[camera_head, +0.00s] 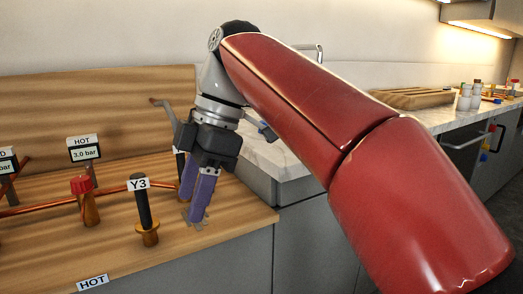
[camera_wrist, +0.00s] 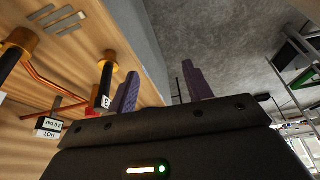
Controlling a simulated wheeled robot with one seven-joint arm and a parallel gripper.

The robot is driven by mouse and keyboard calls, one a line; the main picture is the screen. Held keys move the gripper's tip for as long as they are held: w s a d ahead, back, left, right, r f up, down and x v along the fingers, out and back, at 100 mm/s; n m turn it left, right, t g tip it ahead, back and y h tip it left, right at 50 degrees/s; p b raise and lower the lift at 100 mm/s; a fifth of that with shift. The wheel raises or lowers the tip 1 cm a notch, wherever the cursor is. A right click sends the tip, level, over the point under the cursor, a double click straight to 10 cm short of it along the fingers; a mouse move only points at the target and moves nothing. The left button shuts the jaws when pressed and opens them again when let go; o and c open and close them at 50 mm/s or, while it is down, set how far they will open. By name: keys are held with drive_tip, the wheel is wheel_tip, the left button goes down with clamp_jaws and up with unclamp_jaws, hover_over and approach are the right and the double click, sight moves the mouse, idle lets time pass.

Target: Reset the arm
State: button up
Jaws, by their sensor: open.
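My red and grey arm reaches from the right side of the head view to the wooden counter. My gripper (camera_head: 193,216) has purple fingers pointing down, close above the counter's right front part. In the wrist view its two fingers (camera_wrist: 158,80) stand well apart with nothing between them. A black-handled brass valve tagged Y3 (camera_head: 145,213) stands just left of the fingers, apart from them. Another black and brass valve (camera_head: 184,176) is partly hidden behind the gripper.
A red-capped brass valve (camera_head: 84,202) and a HOT 3.0 bar gauge (camera_head: 84,150) stand further left along a copper pipe (camera_head: 115,189). A marble counter (camera_head: 285,152) lies beyond the gripper. A wooden tray (camera_head: 410,97) and white bottles (camera_head: 465,99) are at the back right.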

drive_tip(key=s+d+f+m+t+h, duration=0.2)
drive_tip(key=s+d+f+m+t, duration=0.1)
drive_tip(key=d+f+m, duration=0.8)
drive_tip(key=s+d+f+m+t+h, duration=0.2)
drive_tip(key=s+d+f+m+t, duration=0.2)
drive_tip(key=d+f+m, duration=0.8)
drive_tip(key=shift+s+d+f+t, duration=0.3)
drive_tip(key=shift+s+d, duration=0.1)
drive_tip(key=shift+d, duration=0.65)
